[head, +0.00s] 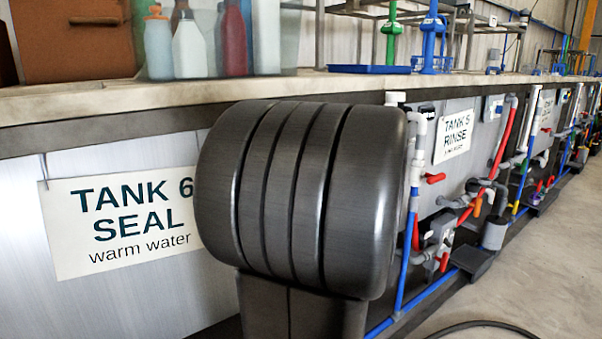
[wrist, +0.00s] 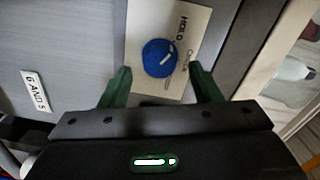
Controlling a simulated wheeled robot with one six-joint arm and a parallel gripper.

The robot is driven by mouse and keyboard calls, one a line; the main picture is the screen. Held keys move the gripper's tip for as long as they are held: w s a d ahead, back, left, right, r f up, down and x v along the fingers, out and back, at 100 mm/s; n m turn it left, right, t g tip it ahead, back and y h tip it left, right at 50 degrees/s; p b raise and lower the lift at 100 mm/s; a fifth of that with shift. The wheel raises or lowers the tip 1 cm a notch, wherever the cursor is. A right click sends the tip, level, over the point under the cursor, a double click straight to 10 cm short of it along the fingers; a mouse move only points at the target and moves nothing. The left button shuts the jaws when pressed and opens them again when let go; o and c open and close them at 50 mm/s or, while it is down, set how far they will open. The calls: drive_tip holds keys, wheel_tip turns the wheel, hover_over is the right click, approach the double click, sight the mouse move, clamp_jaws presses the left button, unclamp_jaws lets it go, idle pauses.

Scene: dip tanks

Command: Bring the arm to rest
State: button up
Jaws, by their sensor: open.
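In the wrist view my gripper (wrist: 158,70) shows two dark green fingers spread apart, with nothing held. In the head view a large dark ribbed part of my arm (head: 305,195) fills the middle and covers part of the tank front. My gripper is not visible there.
The Tank 6 SEAL sign (head: 120,225) hangs at left, and the Tank 5 RINSE sign (head: 455,138) is farther right. Bottles (head: 190,45) and a blue tray (head: 368,69) stand on the counter. Pipes and valves run along the front. The floor at right (head: 550,270) holds a dark hose.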

drive_tip(key=m+p, duration=0.5)
drive_tip(key=p, duration=0.5)
drive_tip(key=w+a+m+p, duration=0.1)
drive_tip(key=m+p, duration=0.5)
drive_tip(key=p, duration=0.3)
drive_tip(key=m+y+p, duration=0.1)
drive_tip(key=m+p, duration=0.5)
drive_tip(key=p, duration=0.4)
drive_tip(key=shift+w+a+f+p, duration=0.2)
drive_tip(key=shift+w+p, duration=0.1)
drive_tip(key=shift+w, duration=0.1)
idle(0.4)
